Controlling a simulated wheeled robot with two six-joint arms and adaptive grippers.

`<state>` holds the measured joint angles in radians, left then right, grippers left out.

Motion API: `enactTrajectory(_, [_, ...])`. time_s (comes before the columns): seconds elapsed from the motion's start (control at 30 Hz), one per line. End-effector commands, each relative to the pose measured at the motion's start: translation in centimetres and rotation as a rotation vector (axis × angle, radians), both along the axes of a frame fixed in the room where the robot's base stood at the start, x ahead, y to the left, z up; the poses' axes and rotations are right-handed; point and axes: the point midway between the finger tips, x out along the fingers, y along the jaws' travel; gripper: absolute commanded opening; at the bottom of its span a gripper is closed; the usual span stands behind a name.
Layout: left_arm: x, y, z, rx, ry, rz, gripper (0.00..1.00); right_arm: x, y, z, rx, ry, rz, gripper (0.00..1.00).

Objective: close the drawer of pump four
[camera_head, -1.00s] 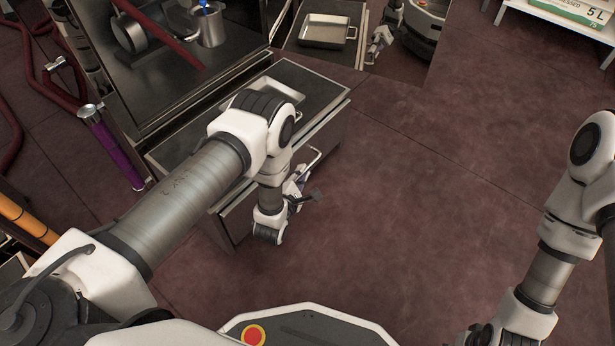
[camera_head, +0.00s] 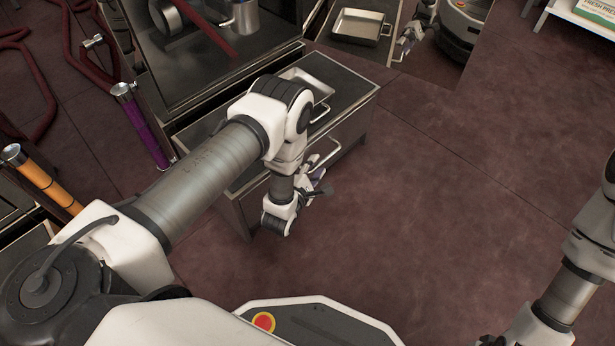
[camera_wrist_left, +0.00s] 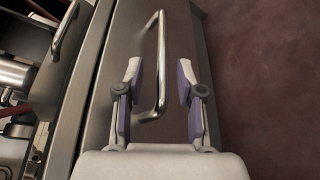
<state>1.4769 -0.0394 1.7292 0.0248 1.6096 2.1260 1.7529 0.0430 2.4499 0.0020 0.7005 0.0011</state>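I see no pump number. Its bar handle (camera_head: 330,152) is on the front face; in the left wrist view the handle (camera_wrist_left: 161,60) reaches down between the fingers. My left gripper (camera_head: 318,180) is at the drawer front by the handle. In the left wrist view its purple-padded fingers (camera_wrist_left: 158,90) are spread, with the handle nearer the left finger; contact is unclear.
Purple (camera_head: 140,125) and orange (camera_head: 42,180) hose nozzles stand left of the drawer. A red hose (camera_head: 45,100) lies behind them. A white shelf (camera_head: 585,20) is at the top right. The red floor (camera_head: 470,150) right of the drawer is clear.

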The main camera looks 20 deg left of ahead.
Motion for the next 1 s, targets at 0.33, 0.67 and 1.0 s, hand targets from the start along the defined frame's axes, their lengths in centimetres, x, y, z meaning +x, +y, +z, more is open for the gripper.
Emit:
enactTrajectory(0.33, [-8.2, 0.1, 1.7, 0.0, 0.004, 0.0, 0.37, 0.0, 0.0, 0.0, 0.0, 0.0, 0.0, 0.4])
enactTrajectory(0.67, [-9.7, 0.2, 2.2, 0.0, -0.001, 0.001, 0.37, 0.0, 0.0, 0.0, 0.0, 0.0, 0.0, 0.4])
enactTrajectory(1.0, [-9.6, 0.2, 2.2, 0.0, -0.002, 0.001, 0.37, 0.0, 0.0, 0.1, 0.0, 0.0, 0.0, 0.4])
